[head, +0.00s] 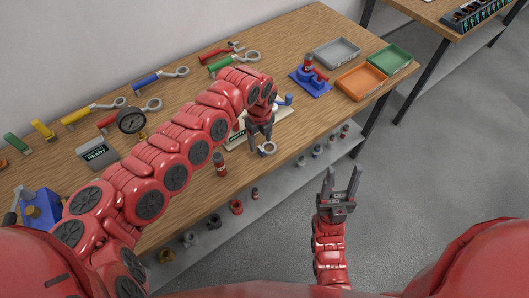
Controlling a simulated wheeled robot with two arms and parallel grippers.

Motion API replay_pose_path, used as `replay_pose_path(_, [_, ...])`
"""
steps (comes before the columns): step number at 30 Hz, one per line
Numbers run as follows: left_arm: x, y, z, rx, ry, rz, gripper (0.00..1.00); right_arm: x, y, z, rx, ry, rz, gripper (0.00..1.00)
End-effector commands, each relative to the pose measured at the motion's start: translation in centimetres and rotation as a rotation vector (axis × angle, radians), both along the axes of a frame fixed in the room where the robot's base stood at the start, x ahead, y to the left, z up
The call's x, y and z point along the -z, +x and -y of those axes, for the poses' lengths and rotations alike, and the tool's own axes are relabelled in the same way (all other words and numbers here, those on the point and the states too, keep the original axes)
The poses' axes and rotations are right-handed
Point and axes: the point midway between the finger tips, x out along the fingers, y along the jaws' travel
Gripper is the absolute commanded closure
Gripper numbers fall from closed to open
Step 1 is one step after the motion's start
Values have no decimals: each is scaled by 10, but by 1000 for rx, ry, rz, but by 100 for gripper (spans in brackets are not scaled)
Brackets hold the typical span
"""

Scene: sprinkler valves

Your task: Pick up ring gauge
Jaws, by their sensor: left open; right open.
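A small silver ring (267,149), which looks like the ring gauge, is at the front edge of the wooden workbench (190,160). My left gripper (262,142) points down right at the ring, its fingers close above or around it; I cannot tell whether they touch it. The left gripper is open, and its fingers hide part of the ring. My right gripper (341,186) is open and empty, fingers upward, over the grey floor in front of the bench.
A dark red sprinkler-like piece (220,165) stands near the bench's front edge. A blue fixture (311,82), an orange tray (361,82), a green tray (389,59) and a grey tray (336,52) are at the right. Several coloured-handled tools line the back.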

Motion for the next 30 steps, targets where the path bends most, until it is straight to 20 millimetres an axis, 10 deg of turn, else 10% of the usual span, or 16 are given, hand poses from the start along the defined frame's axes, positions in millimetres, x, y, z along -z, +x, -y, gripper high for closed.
replay_pose_path(21, [51,2,6,-2,2,-1,34,-27,0,0,0,0,1,50])
replay_pose_path(30, [50,2,6,-2,0,-1,88,-27,0,0,0,0,0,50])
